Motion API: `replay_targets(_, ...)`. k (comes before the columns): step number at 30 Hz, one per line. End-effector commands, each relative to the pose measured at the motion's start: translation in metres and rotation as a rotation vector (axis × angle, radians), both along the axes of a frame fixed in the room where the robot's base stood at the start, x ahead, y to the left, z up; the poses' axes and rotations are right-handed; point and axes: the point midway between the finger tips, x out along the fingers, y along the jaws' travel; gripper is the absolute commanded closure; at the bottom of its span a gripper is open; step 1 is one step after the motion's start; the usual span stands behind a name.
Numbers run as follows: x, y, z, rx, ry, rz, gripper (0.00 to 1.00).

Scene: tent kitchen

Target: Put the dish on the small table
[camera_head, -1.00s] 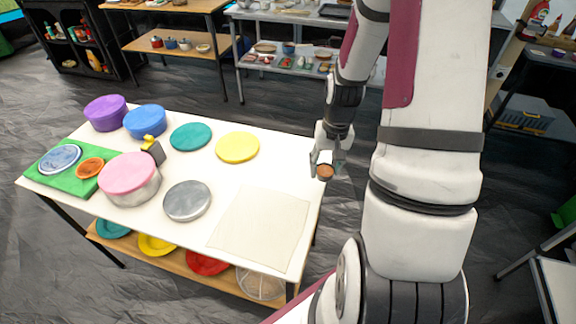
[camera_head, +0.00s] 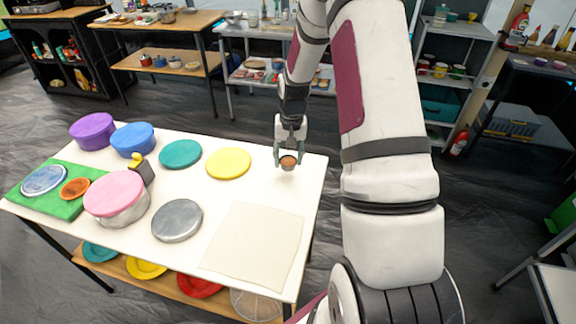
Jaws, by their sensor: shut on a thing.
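My gripper (camera_head: 285,152) is shut on a small brown dish (camera_head: 288,164), with a finger on each side of it. The dish looks upright, its opening partly hidden by the fingers. It hangs over the back right part of the white table (camera_head: 300,185), right of the yellow plate (camera_head: 228,163). I cannot tell its exact height above the top. A second, smaller white table (camera_head: 558,290) shows in part at the lower right edge; I cannot tell which table the task means.
Pink (camera_head: 115,192), blue and purple lidded pots, a grey lid (camera_head: 177,220), a teal plate and a green board (camera_head: 62,206) fill the table's left and middle. A cream mat (camera_head: 255,245) lies front right. Shelves stand behind; dark floor is free between the tables.

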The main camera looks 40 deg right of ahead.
Motion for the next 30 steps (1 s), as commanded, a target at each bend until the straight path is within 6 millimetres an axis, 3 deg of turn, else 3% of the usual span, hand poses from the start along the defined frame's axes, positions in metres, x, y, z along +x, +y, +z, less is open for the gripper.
replay_targets(10, 0.001, 0.0, -0.034, 0.002, 0.002, -0.001, 0.73)
replay_targets(22, 0.001, 0.0, -0.039, 0.001, 0.001, -0.001, 0.73)
replay_targets(23, 0.001, 0.0, -0.039, 0.001, 0.002, -0.001, 0.48)
replay_targets(24, 0.001, 0.0, -0.039, 0.001, 0.002, -0.001, 0.39)
replay_targets(25, 0.001, 0.0, -0.039, 0.001, 0.001, -0.001, 0.35)
replay_targets(30, 0.001, 0.0, -0.038, 0.001, 0.001, -0.001, 0.35)
